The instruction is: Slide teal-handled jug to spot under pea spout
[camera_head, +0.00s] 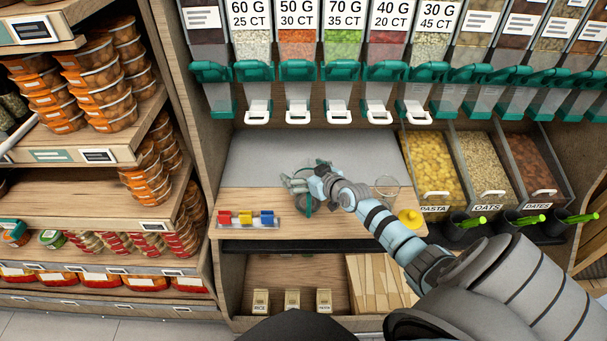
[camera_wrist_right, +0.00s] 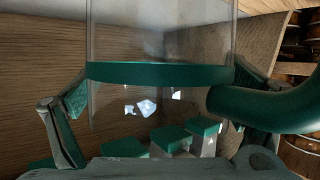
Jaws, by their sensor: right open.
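The teal-handled jug (camera_wrist_right: 160,74) is clear with a teal band and fills the upper middle of the right wrist view. Its thick teal handle (camera_wrist_right: 270,108) curves out to the right. In the head view the jug (camera_head: 305,205) stands on the wooden counter, mostly hidden by my right gripper (camera_head: 303,180). My right gripper is open, its fingers on either side of the jug; whether they touch it I cannot tell. The pea dispenser (camera_head: 343,45), with green contents, has its spout (camera_head: 338,108) behind and right of the jug. My left gripper is not in view.
Other dispensers with white levers line the back. A clear cup (camera_head: 387,188) and a yellow object (camera_head: 410,217) stand to the right, near my arm. Pasta (camera_head: 432,170) and other bins are right. The grey counter panel (camera_head: 262,158) is clear at left.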

